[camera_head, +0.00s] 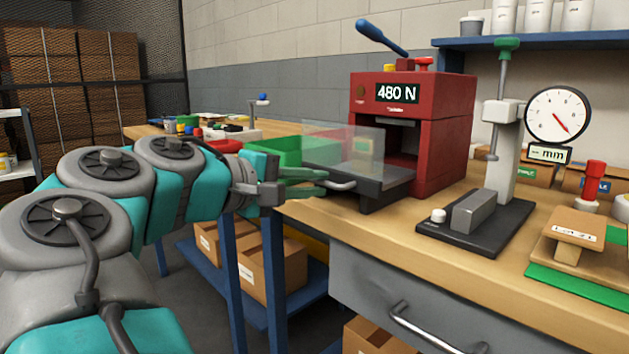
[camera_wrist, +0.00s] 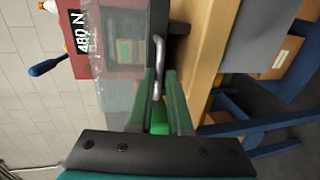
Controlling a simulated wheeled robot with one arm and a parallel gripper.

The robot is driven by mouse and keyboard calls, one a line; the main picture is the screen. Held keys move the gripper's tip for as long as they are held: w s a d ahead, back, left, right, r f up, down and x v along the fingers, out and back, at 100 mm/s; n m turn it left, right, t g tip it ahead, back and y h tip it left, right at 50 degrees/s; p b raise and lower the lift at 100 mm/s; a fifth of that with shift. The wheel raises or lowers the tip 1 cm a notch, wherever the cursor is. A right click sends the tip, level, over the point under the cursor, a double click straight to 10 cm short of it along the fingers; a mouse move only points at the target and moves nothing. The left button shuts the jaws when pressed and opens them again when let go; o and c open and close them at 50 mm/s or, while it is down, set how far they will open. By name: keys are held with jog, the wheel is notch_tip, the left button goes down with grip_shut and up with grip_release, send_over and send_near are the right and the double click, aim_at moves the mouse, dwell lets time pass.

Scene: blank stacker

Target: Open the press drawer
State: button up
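The red press (camera_head: 448,150) with a "480 N" display stands on the bench; it also shows in the wrist view (camera_wrist: 88,62). Its dark drawer tray (camera_head: 385,182) sticks out at the front, behind a clear panel (camera_head: 345,150). The metal drawer handle (camera_head: 342,184) is on the tray's front. My gripper (camera_head: 322,182) is level with the handle, its green fingers apart. In the wrist view the handle (camera_wrist: 158,52) reaches in between the fingertips (camera_wrist: 159,75). I cannot tell whether a finger touches it.
A green bin (camera_head: 305,151) sits behind the fingers. A dial gauge stand (camera_head: 500,170) is right of the press. Below the bench top is a grey bench drawer with its own handle (camera_head: 425,333). A blue lower shelf (camera_head: 300,300) holds cardboard boxes.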

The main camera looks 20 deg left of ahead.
jog(key=o, duration=0.4)
jog(key=shift+c, duration=0.2)
jog(key=shift+r, duration=0.1)
jog(key=v, duration=0.7)
jog(key=shift+s, duration=0.35)
jog(key=shift+a, duration=0.15)
